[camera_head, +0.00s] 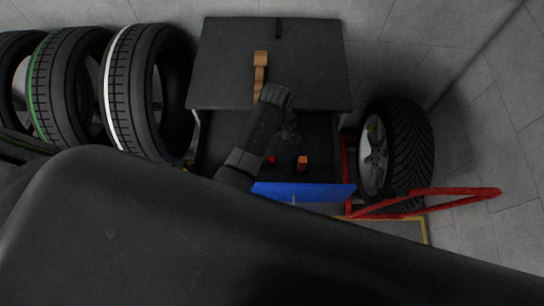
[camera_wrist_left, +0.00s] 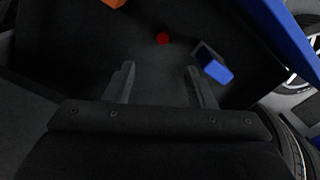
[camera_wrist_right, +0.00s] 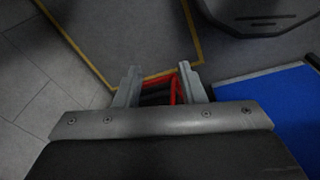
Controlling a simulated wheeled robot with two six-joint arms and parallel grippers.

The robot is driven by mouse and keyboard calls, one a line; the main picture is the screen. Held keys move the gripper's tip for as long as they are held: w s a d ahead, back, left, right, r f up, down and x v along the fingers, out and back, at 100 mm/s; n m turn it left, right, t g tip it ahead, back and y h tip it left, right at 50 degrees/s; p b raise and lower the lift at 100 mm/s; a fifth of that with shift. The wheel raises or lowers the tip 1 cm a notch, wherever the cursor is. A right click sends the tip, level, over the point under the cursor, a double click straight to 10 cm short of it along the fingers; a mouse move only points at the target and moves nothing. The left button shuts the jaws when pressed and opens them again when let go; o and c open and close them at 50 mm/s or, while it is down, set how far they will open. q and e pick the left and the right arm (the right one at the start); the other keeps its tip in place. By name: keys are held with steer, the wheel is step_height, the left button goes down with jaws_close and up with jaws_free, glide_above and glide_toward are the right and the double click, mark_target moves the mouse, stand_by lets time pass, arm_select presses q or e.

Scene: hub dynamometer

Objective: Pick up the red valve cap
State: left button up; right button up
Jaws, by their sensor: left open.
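The red valve cap (camera_wrist_left: 162,38) is a small round red piece on the dark floor of an open drawer. In the head view a small red spot (camera_head: 271,159) beside my left arm looks like the same cap, partly hidden. My left gripper (camera_wrist_left: 161,80) is open and empty over the drawer. In its wrist view the cap shows beyond the fingertips, between their lines and apart from them. My left gripper also shows in the head view (camera_head: 288,132). My right gripper (camera_wrist_right: 162,84) is open and empty, away from the drawer, and outside the head view.
A blue block (camera_wrist_left: 212,65) lies right of the cap in the left wrist view. An orange block (camera_head: 302,162) is also in the drawer, behind its blue front (camera_head: 305,192). An orange-brown tool (camera_head: 260,75) lies on the cabinet top. A wheel (camera_head: 400,150) and red frame (camera_head: 425,198) stand right.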

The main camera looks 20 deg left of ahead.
arm_select(q)
step_height(320, 180, down, 4)
glide_above(272, 159)
steer(key=f, duration=0.5)
steer(key=shift+s+d+f, duration=0.1)
steer(key=shift+d+f, duration=0.2)
steer(key=shift+f, duration=0.7)
steer(key=f+b, duration=0.1)
steer(key=b, duration=0.1)
steer(key=f+b, duration=0.4)
steer(key=shift+a+f, duration=0.15)
steer(key=shift+a, duration=0.2)
arm_select(e)
step_height(272, 159, down, 6)
steer(key=s, duration=0.1)
steer(key=shift+s+d, duration=0.35)
arm_select(q)
steer(key=shift+c, duration=0.3)
steer(key=c, duration=1)
arm_select(e)
steer(key=shift+a, duration=0.1)
